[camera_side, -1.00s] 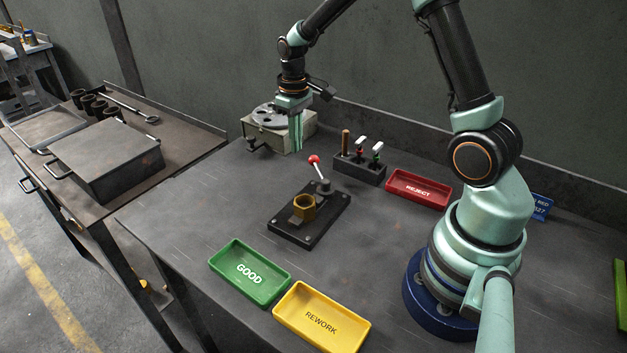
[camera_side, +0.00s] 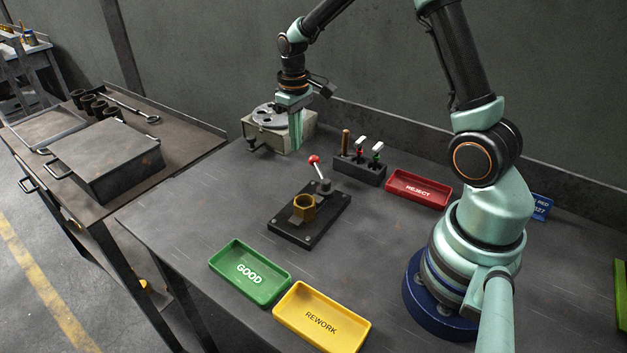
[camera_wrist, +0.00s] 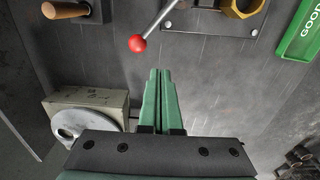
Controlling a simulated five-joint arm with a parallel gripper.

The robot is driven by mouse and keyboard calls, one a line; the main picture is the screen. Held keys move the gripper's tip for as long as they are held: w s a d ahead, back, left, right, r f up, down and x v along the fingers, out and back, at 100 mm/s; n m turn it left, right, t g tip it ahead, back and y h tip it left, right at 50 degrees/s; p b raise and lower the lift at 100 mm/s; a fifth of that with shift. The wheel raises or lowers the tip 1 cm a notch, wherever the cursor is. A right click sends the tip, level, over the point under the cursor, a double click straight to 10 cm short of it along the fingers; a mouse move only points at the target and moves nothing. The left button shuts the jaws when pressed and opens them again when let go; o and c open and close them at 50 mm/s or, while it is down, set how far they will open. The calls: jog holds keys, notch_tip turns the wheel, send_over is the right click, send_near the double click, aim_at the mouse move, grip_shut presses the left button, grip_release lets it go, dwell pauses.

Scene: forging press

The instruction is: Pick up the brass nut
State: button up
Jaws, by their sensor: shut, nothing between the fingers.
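The brass nut (camera_side: 304,207) is a gold hexagonal ring on a black fixture plate (camera_side: 326,224) that has a red-knobbed lever (camera_side: 315,162). In the wrist view part of the nut (camera_wrist: 243,6) shows at the top edge, right of centre. My gripper (camera_side: 296,146) is above the table behind the fixture, in front of the grey box with a round disc, apart from the nut. In the wrist view my gripper (camera_wrist: 159,72) has its two green fingers together with nothing between them.
The grey box with a disc (camera_side: 262,127) stands at the back. A tool rack (camera_side: 360,171) and a red REJECT tray (camera_side: 418,189) are right of it. Green GOOD (camera_side: 249,272) and yellow REWORK (camera_side: 321,317) trays lie in front. The left of the table is clear.

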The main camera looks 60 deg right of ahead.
jog(key=o, duration=1.4)
jog(key=s+a+r+n, duration=0.3)
jog(key=a+n, duration=0.2)
jog(key=n, duration=1.9)
send_over(305, 203)
jog(key=a, duration=0.2)
jog(key=f, duration=0.4)
jog(key=shift+s+d+f, duration=0.15)
jog(key=shift+s+f, duration=0.15)
jog(key=shift+f, duration=0.05)
jog(key=f, duration=0.3)
jog(key=shift+s+d+f, duration=0.15)
jog(key=shift+s+f, duration=0.1)
jog(key=shift+f, duration=0.95)
